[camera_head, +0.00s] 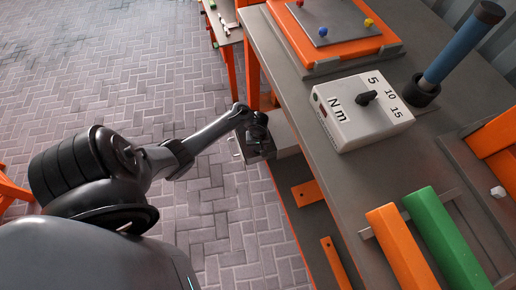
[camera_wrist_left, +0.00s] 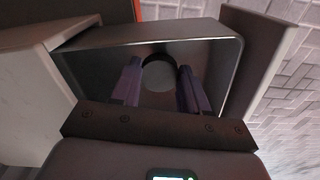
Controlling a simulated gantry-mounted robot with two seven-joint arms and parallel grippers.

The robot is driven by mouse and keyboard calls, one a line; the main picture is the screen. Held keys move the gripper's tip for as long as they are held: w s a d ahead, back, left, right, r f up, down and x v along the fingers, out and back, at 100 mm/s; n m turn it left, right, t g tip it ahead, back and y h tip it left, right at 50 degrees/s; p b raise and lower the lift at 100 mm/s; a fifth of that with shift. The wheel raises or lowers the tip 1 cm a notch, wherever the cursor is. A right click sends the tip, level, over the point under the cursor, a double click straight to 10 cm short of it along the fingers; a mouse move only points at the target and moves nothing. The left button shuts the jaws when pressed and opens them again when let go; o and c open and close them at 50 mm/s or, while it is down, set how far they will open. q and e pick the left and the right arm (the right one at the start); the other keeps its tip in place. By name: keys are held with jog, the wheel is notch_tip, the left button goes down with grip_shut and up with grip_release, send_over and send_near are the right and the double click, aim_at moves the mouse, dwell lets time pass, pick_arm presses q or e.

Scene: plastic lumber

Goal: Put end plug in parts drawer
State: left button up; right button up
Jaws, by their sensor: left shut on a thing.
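My left gripper (camera_head: 258,132) is at the parts drawer (camera_head: 283,139), which sticks out from under the workbench edge. In the left wrist view, the gripper's two fingers (camera_wrist_left: 158,84) point into the open drawer (camera_wrist_left: 215,42). A dark grey round piece, which looks like the end plug (camera_wrist_left: 158,72), sits between the fingertips, and the gripper is shut on it. The plug appears inside or just over the drawer's opening; its exact height above the floor of the drawer cannot be told. The plug is hidden in the head view. My right gripper is not in view.
A white torque box (camera_head: 362,112) stands on the workbench (camera_head: 300,95). A blue-handled tool (camera_head: 455,58), an orange bar (camera_head: 400,248) and a green bar (camera_head: 445,240) are on the bench too. Orange brackets (camera_head: 307,192) show below its edge. Open paved floor (camera_head: 150,60) lies left.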

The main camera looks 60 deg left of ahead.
pick_arm(q)
jog(key=shift+f, duration=0.1)
jog(key=shift+f, duration=0.15)
jog(key=o, duration=0.8)
jog(key=shift+c, duration=0.2)
jog(key=shift+o, duration=1.4)
